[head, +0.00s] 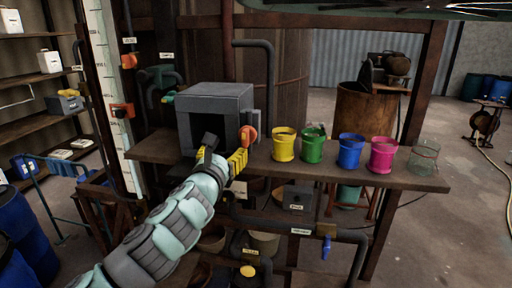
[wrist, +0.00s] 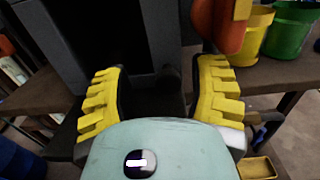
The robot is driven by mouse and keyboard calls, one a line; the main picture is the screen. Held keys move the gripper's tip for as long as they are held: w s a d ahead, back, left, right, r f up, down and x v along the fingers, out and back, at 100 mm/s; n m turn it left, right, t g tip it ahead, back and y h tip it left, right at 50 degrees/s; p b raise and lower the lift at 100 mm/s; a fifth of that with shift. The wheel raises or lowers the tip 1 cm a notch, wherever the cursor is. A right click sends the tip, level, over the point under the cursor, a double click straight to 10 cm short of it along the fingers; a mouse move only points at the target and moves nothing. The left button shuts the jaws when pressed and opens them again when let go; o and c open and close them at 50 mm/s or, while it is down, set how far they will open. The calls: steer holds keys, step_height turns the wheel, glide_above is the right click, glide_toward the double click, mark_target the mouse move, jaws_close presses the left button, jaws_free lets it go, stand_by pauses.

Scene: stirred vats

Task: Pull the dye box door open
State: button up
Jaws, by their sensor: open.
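The dye box (head: 215,96) is a grey box on the wooden shelf in the head view, with a dark front inside a grey frame. The frame and dark front also show in the wrist view (wrist: 112,40). I cannot tell whether the dark area is a door panel or an opening. My gripper (head: 220,158) is at the box's lower front. In the wrist view its yellow fingers (wrist: 160,95) are spread apart. A dark upright piece (wrist: 173,82) shows between them, apart from both fingers; I cannot make out whether it is the handle.
An orange part (head: 249,134) sits right of the box front, close to the right finger. Yellow (head: 284,146), green (head: 312,147), blue (head: 349,152) and pink (head: 383,154) pots and a glass jar (head: 423,158) line the shelf (head: 330,174) to the right.

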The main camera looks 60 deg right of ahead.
steer(key=shift+s+d+f+p, duration=0.25)
steer(key=shift+d+f+p, duration=0.15)
steer(key=shift+f+p, duration=0.2)
steer(key=shift+o, duration=0.3)
jaws_close()
steer(key=shift+w, duration=0.1)
